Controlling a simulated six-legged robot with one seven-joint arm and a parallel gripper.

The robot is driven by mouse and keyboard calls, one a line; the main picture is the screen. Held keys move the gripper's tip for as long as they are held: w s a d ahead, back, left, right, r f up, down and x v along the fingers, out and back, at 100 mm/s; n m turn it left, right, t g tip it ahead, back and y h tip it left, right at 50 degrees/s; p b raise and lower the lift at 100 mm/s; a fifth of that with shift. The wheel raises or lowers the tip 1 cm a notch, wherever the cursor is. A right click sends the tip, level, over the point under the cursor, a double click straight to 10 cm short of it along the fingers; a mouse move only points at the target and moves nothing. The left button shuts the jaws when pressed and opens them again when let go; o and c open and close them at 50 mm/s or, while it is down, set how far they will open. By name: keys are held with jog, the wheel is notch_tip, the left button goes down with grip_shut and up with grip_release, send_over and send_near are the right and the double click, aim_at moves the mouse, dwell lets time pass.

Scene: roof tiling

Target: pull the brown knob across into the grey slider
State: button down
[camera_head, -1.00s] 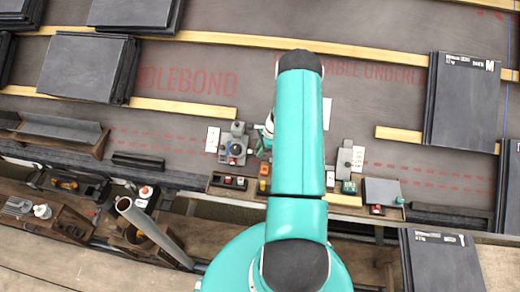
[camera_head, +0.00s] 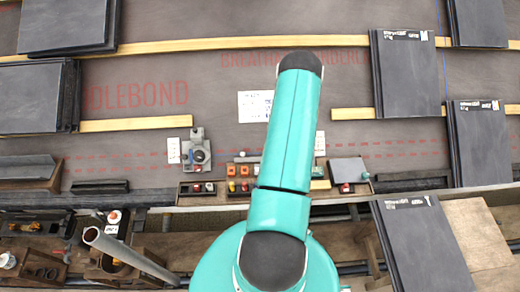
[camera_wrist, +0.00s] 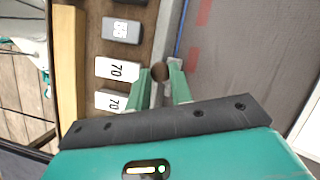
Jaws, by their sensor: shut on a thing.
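In the wrist view my gripper (camera_wrist: 162,88) has its two green fingers closed in on the brown knob (camera_wrist: 159,72), whose round top shows between the fingertips. A narrow grey piece (camera_wrist: 167,40), apparently the grey slider, runs away from the knob toward the top of the picture. Its lower part is hidden by the fingers and the palm. I cannot tell how far the knob sits in the slider. In the head view my arm covers the gripper and the knob.
In the head view a grey fixture (camera_head: 196,150) stands left of my arm. Slate stacks (camera_head: 405,75) lie at right. Wooden battens (camera_head: 135,124) cross the dark underlay.

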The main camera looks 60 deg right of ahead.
jog(key=s+d, duration=0.1)
jog(key=s, duration=0.1)
jog(key=s+d, duration=0.3)
jog(key=s, duration=0.1)
jog(key=shift+d, duration=0.3)
jog(key=c, duration=1.3)
grip_release()
jog(key=shift+r, duration=0.1)
jog(key=shift+d+r, duration=0.1)
jog(key=shift+r, duration=0.1)
jog(key=v, duration=1.3)
jog(key=shift+r, duration=0.15)
jog(key=shift+w, duration=0.1)
